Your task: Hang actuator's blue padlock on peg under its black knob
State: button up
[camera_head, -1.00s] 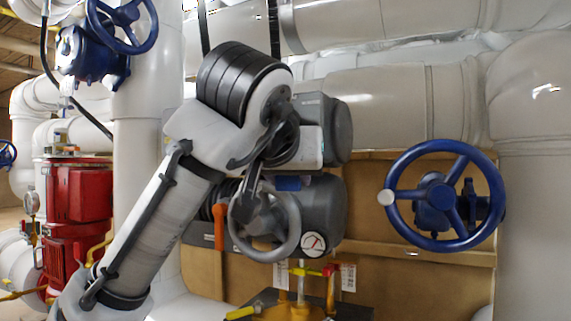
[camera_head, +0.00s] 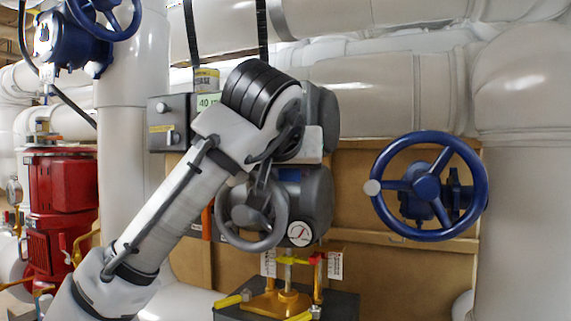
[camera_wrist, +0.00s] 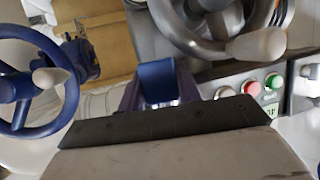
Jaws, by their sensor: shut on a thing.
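My gripper (camera_wrist: 158,90) is shut on the blue padlock (camera_wrist: 157,80), whose body shows between the dark fingers in the wrist view. The grey actuator (camera_head: 318,200) with its grey handwheel (camera_head: 232,236) stands behind the end of my arm in the head view. In the wrist view the grey handwheel (camera_wrist: 215,45) is at the top right, ahead of the padlock and apart from it in the picture. A grey box (camera_head: 172,122) with a small dark knob (camera_head: 174,138) shows left of my arm. I cannot make out the peg.
A blue handwheel (camera_head: 428,187) stands to the right. A panel with red and green buttons (camera_wrist: 262,85) is right of the padlock. Yellow-handled valve fittings (camera_head: 290,262) are below the actuator. A red machine (camera_head: 60,205) stands at the left, and large white pipes surround the area.

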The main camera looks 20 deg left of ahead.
jog(key=shift+w+d+f+b, duration=0.1)
jog(key=shift+w+f+b, duration=0.1)
jog(key=shift+w+f, duration=0.55)
jog(key=shift+w+f+b, duration=0.15)
jog(key=shift+w+f, duration=0.25)
jog(key=shift+w, duration=0.55)
jog(key=o, duration=1)
jog(key=shift+f, duration=0.1)
